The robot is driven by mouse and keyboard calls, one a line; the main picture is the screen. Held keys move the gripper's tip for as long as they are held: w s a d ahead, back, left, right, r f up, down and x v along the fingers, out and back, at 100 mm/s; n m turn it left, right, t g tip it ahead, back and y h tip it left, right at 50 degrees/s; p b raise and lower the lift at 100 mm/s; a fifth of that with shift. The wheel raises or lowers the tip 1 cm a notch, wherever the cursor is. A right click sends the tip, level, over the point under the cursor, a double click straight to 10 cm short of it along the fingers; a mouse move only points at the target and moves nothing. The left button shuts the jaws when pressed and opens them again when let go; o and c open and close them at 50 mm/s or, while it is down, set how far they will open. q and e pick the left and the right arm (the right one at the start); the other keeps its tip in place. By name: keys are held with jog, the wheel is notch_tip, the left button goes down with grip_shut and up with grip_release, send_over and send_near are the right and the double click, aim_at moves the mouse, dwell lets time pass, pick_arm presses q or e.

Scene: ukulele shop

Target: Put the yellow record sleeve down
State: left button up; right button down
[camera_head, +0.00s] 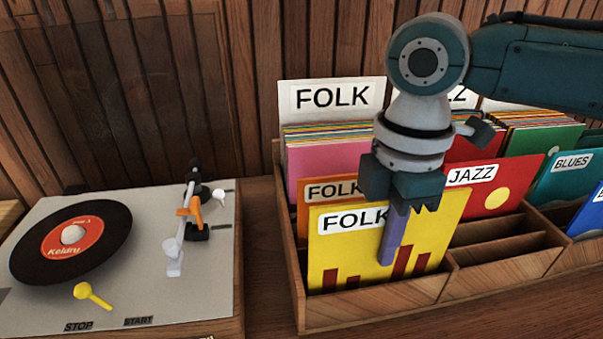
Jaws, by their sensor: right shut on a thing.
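The yellow record sleeve (345,254) has a white FOLK label and dark red bars. It stands upright, slightly tilted, at the front of the left section of the wooden record crate (365,308). Its lower edge is behind the crate's front wall. My right gripper (392,245) comes down from above and is shut on the yellow sleeve at its upper right part. One purple finger lies across the sleeve's front; the other finger is hidden behind it. My left gripper is not in view.
Behind stand an orange sleeve (318,192), a pink sleeve (325,160) and a FOLK divider (333,97). A red JAZZ sleeve (497,190) and a teal BLUES sleeve (572,180) are to the right. Empty slots (500,238) lie beside the yellow sleeve. A turntable (150,275) stands left.

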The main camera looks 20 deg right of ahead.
jog(key=shift+f, duration=0.6)
jog(key=c, duration=1)
grip_release()
jog(key=shift+r, duration=0.1)
notch_tip(320, 180, up, 13)
jog(key=shift+r+p, duration=0.1)
jog(key=shift+p, duration=0.75)
jog(key=shift+a, duration=0.1)
